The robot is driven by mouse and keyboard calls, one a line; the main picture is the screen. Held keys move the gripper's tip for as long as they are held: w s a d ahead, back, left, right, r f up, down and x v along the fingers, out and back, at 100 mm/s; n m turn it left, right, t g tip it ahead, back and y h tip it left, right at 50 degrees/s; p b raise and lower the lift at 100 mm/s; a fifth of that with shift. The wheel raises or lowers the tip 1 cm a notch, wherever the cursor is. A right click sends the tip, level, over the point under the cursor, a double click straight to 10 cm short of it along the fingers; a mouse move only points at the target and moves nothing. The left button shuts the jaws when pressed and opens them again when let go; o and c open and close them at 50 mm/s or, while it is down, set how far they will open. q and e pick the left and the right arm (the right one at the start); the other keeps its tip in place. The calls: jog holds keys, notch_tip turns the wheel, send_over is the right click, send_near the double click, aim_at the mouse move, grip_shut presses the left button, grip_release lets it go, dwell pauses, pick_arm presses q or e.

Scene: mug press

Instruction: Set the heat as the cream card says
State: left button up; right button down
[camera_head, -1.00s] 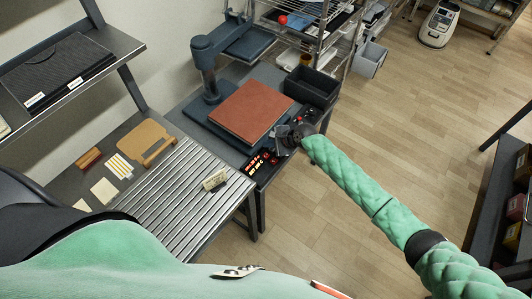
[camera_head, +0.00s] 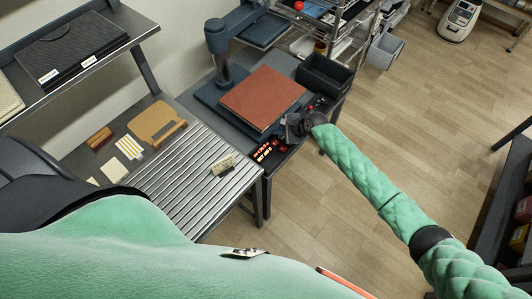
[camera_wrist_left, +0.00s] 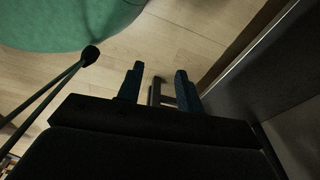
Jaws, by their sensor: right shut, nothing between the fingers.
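A small cream card (camera_head: 223,164) stands on the slatted metal table top, its dark marks too small to read. The heat press has a brown-red platen (camera_head: 262,97) and a dark post at its left. A control panel (camera_head: 268,151) with glowing red-orange readouts and red buttons sits at the press's front corner; its digits are not legible. My right gripper (camera_head: 290,129) is shut and empty, close beside the panel at the press's right front corner; whether it touches a button cannot be told. My left gripper (camera_wrist_left: 159,86) has its fingers apart with nothing between them, pointing over the floor.
A dark bin (camera_head: 324,74) stands right behind the press. A tan board (camera_head: 157,123), a striped card (camera_head: 130,147) and a brown block (camera_head: 99,137) lie on the left table. A shelf holds a black case (camera_head: 70,52). Open wooden floor lies to the right.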

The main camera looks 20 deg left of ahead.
pick_arm(q)
jog(key=shift+c, duration=0.5)
grip_shut()
dwell(1.4)
